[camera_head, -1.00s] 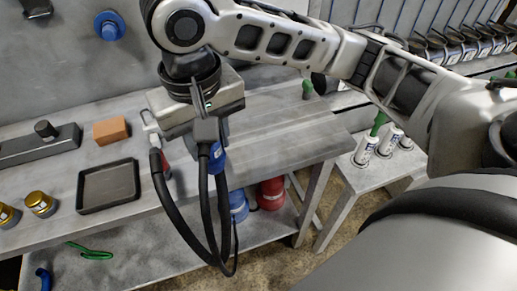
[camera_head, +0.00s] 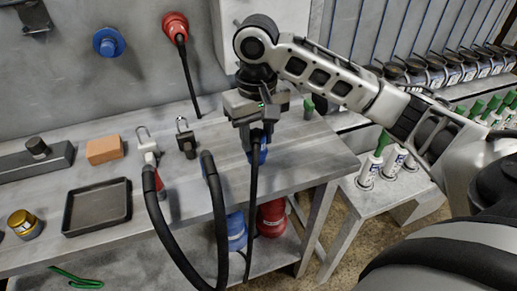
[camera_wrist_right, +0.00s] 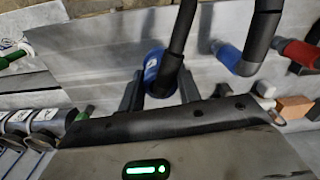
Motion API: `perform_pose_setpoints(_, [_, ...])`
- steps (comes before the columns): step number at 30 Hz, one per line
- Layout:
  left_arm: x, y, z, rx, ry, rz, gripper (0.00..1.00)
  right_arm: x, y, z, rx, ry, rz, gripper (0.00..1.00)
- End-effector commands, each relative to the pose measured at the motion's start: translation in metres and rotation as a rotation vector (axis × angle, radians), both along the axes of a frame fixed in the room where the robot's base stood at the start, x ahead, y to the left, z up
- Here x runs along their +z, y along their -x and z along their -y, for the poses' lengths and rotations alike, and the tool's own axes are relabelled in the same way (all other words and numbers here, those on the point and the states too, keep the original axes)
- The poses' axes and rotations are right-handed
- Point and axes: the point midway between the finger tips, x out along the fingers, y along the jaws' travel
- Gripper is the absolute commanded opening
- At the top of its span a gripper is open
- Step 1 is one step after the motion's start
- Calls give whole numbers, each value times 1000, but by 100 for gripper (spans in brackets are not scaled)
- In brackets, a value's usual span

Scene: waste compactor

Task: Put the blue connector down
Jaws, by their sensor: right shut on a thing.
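My right gripper (camera_head: 258,122) is over the right end of the grey workbench (camera_head: 225,178) in the head view. It is shut on the blue connector (camera_head: 258,153), which hangs below the jaws with a black cable trailing over the bench's front edge. I cannot tell whether the connector touches the bench top. In the right wrist view, the blue connector (camera_wrist_right: 153,66) sits between the two dark fingers of the right gripper (camera_wrist_right: 160,90), and its cable runs up out of the picture. My left gripper is not in view.
A red connector (camera_head: 159,181) on a thick cable lies on the bench near two padlocks (camera_head: 185,142). A black tray (camera_head: 97,207), brick (camera_head: 104,150) and yellow-topped can (camera_head: 24,223) stand left. A blue wall socket (camera_head: 107,42) and red plug (camera_head: 176,27) are behind.

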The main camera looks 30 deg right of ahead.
Motion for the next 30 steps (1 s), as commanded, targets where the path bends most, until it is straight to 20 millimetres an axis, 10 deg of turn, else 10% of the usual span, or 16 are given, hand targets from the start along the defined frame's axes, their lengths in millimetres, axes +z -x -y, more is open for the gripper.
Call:
perform_pose_setpoints(17, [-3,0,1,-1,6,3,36,-40,-4,7,0,1,0,10])
perform_pose_setpoints(18, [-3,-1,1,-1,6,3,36,-40,-4,7,0,2,0,36])
perform_pose_setpoints(20, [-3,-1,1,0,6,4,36,-40,-4,7,0,2,0,53])
perform_pose_setpoints(30, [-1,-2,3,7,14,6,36,-37,-4,6,0,1,1,55])
